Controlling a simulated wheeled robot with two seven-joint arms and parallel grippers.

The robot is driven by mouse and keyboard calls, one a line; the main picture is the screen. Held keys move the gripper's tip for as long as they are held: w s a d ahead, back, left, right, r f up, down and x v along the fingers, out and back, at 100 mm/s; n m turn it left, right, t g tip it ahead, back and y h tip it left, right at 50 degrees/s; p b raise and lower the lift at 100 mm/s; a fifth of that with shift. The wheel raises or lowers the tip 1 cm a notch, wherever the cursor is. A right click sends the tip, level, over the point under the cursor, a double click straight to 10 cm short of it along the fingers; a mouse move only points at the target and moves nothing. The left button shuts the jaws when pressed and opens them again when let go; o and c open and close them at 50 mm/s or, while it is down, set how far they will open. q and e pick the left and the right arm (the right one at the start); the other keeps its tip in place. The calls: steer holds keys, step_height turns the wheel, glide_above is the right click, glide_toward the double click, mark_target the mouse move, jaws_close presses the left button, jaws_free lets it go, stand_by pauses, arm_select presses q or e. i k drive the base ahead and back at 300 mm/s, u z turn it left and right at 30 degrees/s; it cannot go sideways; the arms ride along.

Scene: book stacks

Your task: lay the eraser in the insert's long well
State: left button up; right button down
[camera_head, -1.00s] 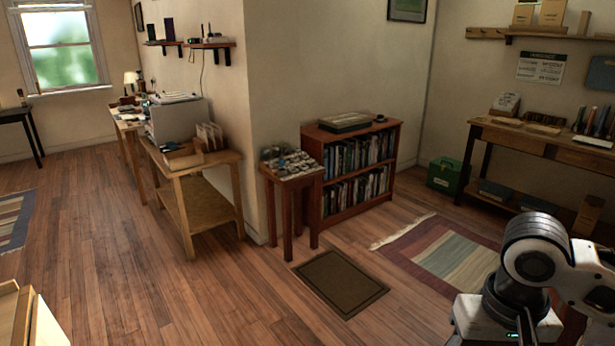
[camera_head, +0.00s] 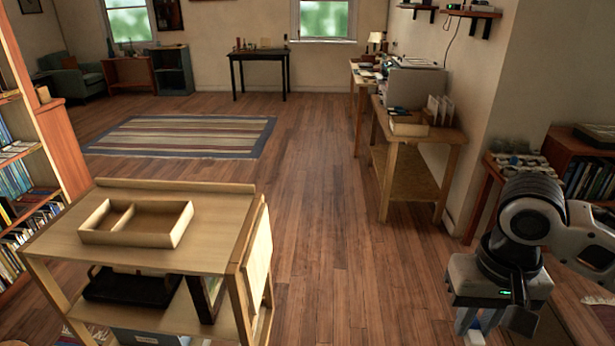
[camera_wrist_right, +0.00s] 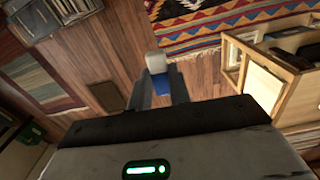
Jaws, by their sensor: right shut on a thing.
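My right gripper (camera_wrist_right: 159,88) is shut on the eraser (camera_wrist_right: 156,64), white with a blue sleeve, which sticks out past the fingertips in the right wrist view. In the head view the right gripper is low at the right, over the floor and well apart from the cart; its fingertips are partly cut off by the lower edge. The insert (camera_head: 150,239) is a shallow light-wood tray on top of a wooden cart (camera_head: 218,225) at the lower left. A divider splits it into a smaller left well and a longer right well, both seemingly empty. My left gripper is not in view.
A tall bookcase (camera_head: 62,150) stands at the left beside the cart. A wooden side table (camera_head: 418,143) with a printer stands along the right wall. Bare wooden floor (camera_head: 335,215) lies open between cart and side table. A striped rug (camera_head: 183,136) lies farther back.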

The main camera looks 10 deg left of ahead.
mark_target(142, 228)
steer(key=u, duration=1.7)
steer(key=i, duration=1.7)
